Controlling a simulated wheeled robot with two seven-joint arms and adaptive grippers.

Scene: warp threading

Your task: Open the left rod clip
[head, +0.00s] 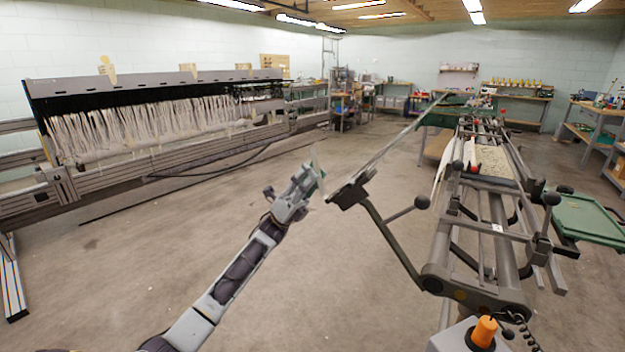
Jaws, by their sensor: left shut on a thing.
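My left gripper (312,184) is in the middle of the head view, at the near left end of the long rod (393,143). It is shut on a small part there, which I take to be the left rod clip; the fingers largely hide it. A thin pale green piece (317,162) stands up at the fingertips. The dark bracket (349,191) at the rod's near end is just right of the fingers. Whether the clip is open or closed is too small to tell. My right gripper is not in view.
A dark arm with a ball knob (422,202) runs from the bracket to the machine frame (478,285) at right. An orange knob (485,330) is at the bottom right. A long rack with white threads (150,125) stands at left. Bare floor (150,260) lies between.

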